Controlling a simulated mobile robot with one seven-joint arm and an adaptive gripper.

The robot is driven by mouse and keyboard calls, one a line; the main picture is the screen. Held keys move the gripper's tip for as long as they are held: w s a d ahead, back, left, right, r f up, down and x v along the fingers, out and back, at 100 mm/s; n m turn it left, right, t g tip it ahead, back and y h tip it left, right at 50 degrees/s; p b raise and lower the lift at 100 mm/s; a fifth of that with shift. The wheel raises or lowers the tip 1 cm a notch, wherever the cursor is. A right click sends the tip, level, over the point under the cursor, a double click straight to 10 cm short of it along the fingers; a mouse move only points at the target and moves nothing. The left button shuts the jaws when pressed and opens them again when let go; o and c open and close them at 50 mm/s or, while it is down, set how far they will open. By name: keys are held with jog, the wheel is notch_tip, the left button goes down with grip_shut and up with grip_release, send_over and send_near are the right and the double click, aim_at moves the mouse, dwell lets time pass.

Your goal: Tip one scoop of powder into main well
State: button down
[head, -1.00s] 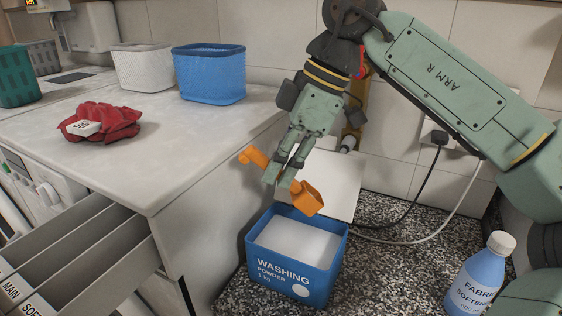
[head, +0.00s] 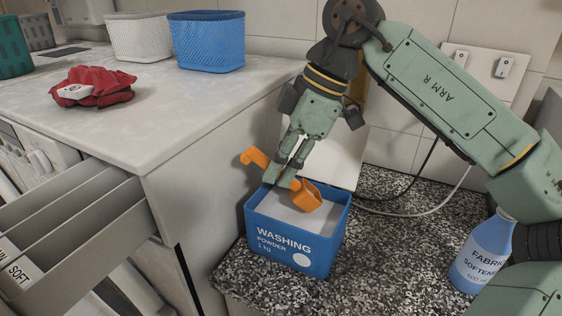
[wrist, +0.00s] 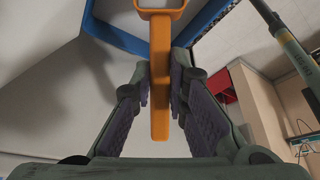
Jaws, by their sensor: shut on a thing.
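My gripper (head: 287,181) is shut on the handle of an orange scoop (head: 307,197), just above the open washing powder box (head: 285,246). The scoop's bowl is over the white powder (head: 272,212); I cannot tell whether it touches it or holds any. In the wrist view the scoop handle (wrist: 160,85) runs between the two fingers, with the box's blue rim (wrist: 112,36) beyond. The open detergent drawer (head: 88,232) is at the lower left, with dividers and labels for main and soft; the main label is partly cut off by the picture edge.
A red cloth (head: 95,88) with a white tag lies on the worktop (head: 165,110). A white basket (head: 138,38) and a blue basket (head: 206,42) stand behind it. A fabric softener bottle (head: 482,255) stands on the speckled surface at right, partly behind my arm. The worktop corner lies between box and drawer.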

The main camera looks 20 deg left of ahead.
aim_at(248, 150)
jog(key=shift+f+b, duration=2.1)
jog(key=shift+f, duration=0.8)
jog(key=a+r+h+p, duration=0.1)
jog(key=p, duration=0.1)
jog(key=s+a+r+t+h+p, duration=0.1)
jog(key=r, duration=0.1)
jog(key=a+r+t+h+p, duration=0.1)
jog(key=p, duration=0.1)
jog(key=shift+s+r+p, duration=0.3)
jog(key=shift+s+r, duration=0.05)
jog(key=shift+s+a+r+t+h+p, duration=0.2)
jog(key=shift+r+t+h+p, duration=0.3)
jog(key=shift+r+h+p, duration=0.35)
jog(key=shift+s+a+r+t+h+p, duration=0.1)
jog(key=shift+a+r+t+h+p, duration=0.15)
jog(key=shift+r+t+h+p, duration=0.55)
jog(key=shift+f+g+h, duration=0.25)
jog(key=shift+f+g, duration=0.05)
jog(key=shift+s, duration=0.1)
